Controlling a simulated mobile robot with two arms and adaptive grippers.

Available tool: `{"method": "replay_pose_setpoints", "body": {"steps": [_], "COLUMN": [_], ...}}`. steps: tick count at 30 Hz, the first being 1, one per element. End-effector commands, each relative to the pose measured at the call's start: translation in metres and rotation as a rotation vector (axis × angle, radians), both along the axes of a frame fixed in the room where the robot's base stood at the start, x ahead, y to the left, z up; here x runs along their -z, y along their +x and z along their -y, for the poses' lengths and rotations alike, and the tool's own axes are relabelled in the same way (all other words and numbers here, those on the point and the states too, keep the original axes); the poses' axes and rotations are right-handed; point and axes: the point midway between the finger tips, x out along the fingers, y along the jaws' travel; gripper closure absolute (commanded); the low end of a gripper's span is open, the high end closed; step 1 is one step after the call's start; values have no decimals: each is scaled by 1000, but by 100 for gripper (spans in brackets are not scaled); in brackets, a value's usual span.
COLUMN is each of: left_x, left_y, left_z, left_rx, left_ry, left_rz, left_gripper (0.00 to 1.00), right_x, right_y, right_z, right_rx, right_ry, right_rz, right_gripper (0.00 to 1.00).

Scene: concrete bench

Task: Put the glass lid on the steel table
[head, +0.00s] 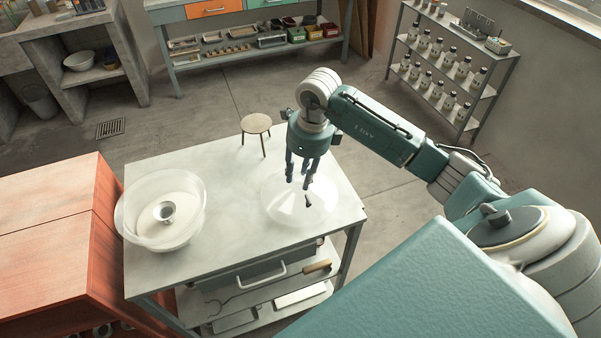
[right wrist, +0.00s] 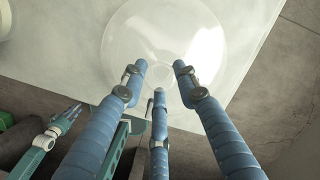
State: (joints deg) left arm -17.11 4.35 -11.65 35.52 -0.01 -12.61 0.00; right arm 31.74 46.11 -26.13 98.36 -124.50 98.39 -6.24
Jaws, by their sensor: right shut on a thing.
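The clear glass lid (head: 282,208) is over the right part of the steel table (head: 228,178) in the head view. It also shows as a pale round disc in the right wrist view (right wrist: 150,40), near the table's edge. My right gripper (head: 307,190) comes down over the lid's middle and is shut on it. The fingertips (right wrist: 163,82) hide most of the grasped part. I cannot tell whether the lid touches the tabletop or is just above it. My left gripper (right wrist: 68,117) seems to show small at the left of the right wrist view, its fingers unclear.
A large clear bowl (head: 135,222) with a small metal cup (head: 165,212) stands on the table's left end. An orange cabinet (head: 45,215) adjoins on the left. A stool (head: 256,125) stands behind. The tabletop between bowl and lid is clear.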

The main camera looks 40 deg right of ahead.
Motion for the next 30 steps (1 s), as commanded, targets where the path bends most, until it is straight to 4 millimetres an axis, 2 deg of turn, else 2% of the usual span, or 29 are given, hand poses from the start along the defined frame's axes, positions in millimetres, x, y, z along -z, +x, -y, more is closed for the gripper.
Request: {"method": "replay_pose_setpoints", "body": {"steps": [11,12,14,25,30], "left_x": [3,1,1,-1,9], "left_y": [0,0,0,-1,-1], "left_z": [-4,-5,-5,-5,-5], "left_rx": [-3,-3,-4,-4,-4], "left_ry": [5,5,6,6,6], "left_rz": [0,0,0,-1,-1], "left_gripper": [69,69,69,69,69], "right_x": [6,5,5,0,-24], "right_y": [1,0,0,1,-2], "right_z": [0,0,0,0,3], "right_rx": [0,0,0,0,0], "right_ry": [0,0,0,0,-2], "right_rz": [4,1,1,2,8], "right_gripper": [100,62,51,51,51]}}
